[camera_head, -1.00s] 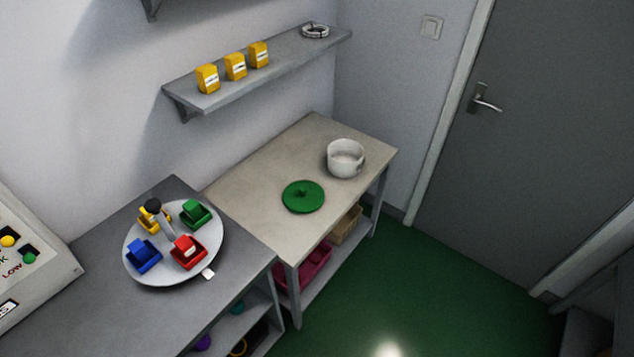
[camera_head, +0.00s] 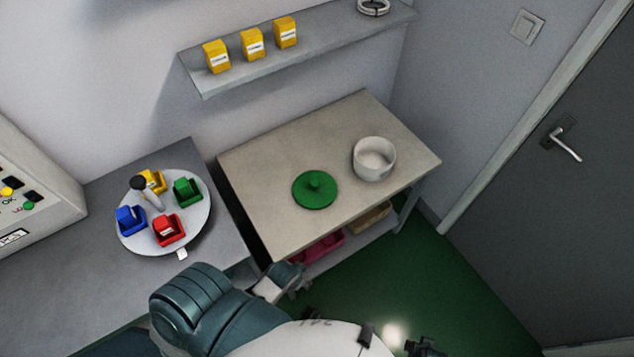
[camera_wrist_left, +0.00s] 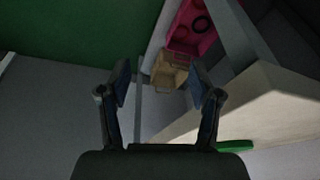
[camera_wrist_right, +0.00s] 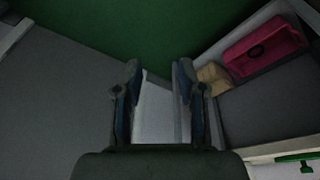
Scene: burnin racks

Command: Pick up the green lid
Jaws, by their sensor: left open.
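The green lid (camera_head: 315,188) is a round disc with a small knob. It lies flat on the beige table (camera_head: 265,185), to the left of a white pot (camera_head: 374,158). Its edge shows low in the left wrist view (camera_wrist_left: 235,146) and at the lower right of the right wrist view (camera_wrist_right: 298,158). My left gripper (camera_wrist_left: 158,75) is open and empty, with the tabletop edge to its right. My right gripper (camera_wrist_right: 158,72) is open and empty, with the lid off to its right. Neither gripper touches the lid.
A grey bench with a round tray (camera_head: 202,222) of coloured blocks stands left of the table. A wall shelf (camera_head: 330,50) with yellow boxes hangs behind. A pink bin (camera_wrist_left: 192,30) and a cardboard box (camera_wrist_left: 170,70) sit below the tabletop. Green floor is open in front.

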